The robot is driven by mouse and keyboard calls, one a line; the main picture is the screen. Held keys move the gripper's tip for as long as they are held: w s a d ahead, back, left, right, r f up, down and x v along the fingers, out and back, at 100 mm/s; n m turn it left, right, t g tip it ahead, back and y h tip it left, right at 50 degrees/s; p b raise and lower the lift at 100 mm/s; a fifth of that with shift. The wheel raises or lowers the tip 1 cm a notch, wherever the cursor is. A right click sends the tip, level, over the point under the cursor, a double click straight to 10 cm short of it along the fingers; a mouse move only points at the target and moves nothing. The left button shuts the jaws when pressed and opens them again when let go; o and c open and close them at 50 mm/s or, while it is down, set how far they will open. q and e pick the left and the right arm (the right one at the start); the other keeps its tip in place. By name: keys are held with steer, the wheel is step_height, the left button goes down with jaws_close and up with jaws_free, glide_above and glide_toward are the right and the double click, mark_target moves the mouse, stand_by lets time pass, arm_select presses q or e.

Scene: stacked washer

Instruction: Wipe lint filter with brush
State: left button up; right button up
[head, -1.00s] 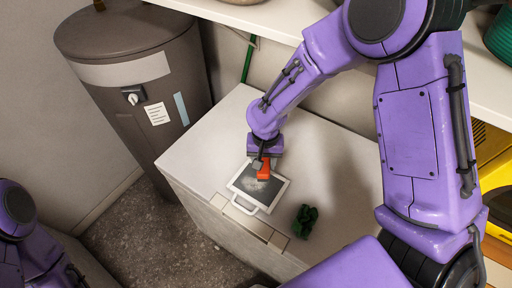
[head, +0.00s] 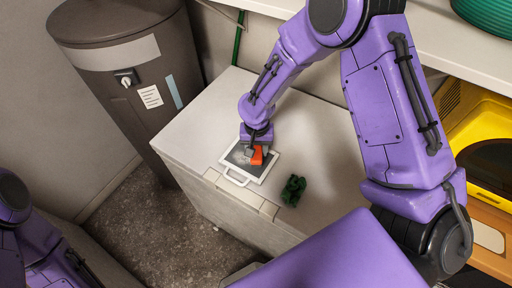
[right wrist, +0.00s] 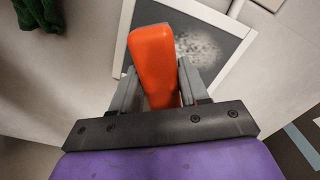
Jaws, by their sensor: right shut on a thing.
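The lint filter (head: 262,175) is a white frame with a grey screen and a handle, lying flat on the white machine top. In the right wrist view, its screen (right wrist: 224,66) bears a pale speckled patch of lint. My right gripper (right wrist: 156,88) is shut on the orange brush (right wrist: 153,55), one finger on each side; in the head view the brush (head: 257,155) is over the filter's screen. Whether the brush touches the screen is hidden. My left arm shows at the lower left of the head view, its gripper out of frame.
A dark green crumpled cloth (head: 293,190) lies on the white machine top (head: 325,150), right of the filter. A brown cylindrical tank (head: 135,75) stands at the left. A shelf (head: 440,50) runs along the back, with a yellow bin (head: 470,130) at the right.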

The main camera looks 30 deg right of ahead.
steer(key=shift+w+f, duration=0.4)
steer(key=shift+f, duration=0.05)
steer(key=shift+s, duration=0.1)
steer(key=shift+s+f, duration=0.1)
steer(key=shift+s, duration=0.05)
steer(key=shift+f+b, duration=0.1)
steer(key=shift+b, duration=0.2)
steer(key=shift+f, duration=0.35)
